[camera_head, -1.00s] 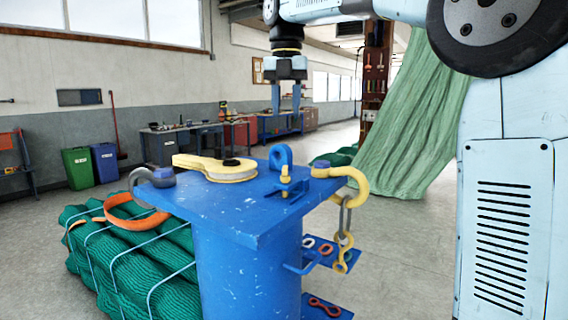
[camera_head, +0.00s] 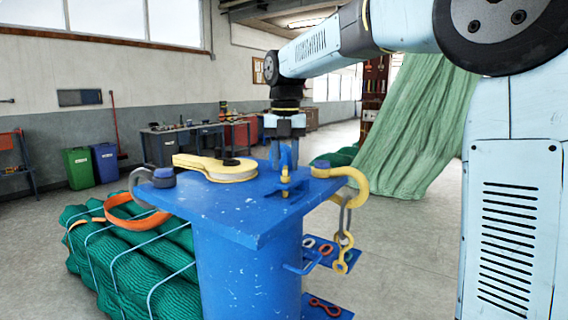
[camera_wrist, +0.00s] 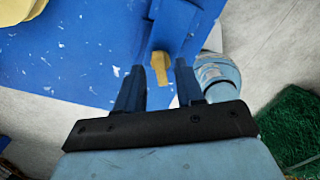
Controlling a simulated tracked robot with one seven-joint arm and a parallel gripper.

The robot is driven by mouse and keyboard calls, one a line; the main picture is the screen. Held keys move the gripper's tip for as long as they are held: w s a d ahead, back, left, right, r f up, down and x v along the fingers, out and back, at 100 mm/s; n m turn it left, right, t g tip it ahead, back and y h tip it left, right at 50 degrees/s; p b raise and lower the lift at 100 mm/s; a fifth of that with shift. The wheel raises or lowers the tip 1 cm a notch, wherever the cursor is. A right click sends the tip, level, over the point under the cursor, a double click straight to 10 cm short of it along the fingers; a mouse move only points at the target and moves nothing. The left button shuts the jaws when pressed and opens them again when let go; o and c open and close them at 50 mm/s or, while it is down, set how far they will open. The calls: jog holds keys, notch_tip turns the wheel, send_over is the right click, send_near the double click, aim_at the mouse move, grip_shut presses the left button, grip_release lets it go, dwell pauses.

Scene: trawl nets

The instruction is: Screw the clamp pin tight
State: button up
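The clamp pin is a small yellow pin (camera_head: 285,174) standing at a low blue clamp (camera_head: 287,190) on the blue post's top plate (camera_head: 240,210). In the wrist view, a short yellow piece (camera_wrist: 160,67), which looks like the pin, sticks out from a blue block (camera_wrist: 172,28). My gripper (camera_head: 284,161) points down over the plate, close behind the pin. In the wrist view my gripper (camera_wrist: 161,72) is open, with the yellow piece between its two fingertips and gaps on both sides. The fingers hide most of the blue eye lug behind them.
A yellow pulley block (camera_head: 230,171) lies left of the clamp. A yellow hook (camera_head: 348,178) with a hanging chain (camera_head: 345,225) is at the right edge. Green bundled net (camera_head: 130,260) lies beside the post.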

jog(key=shift+f, duration=0.55)
jog(key=shift+c, duration=0.5)
grip_shut()
jog(key=shift+a, duration=0.15)
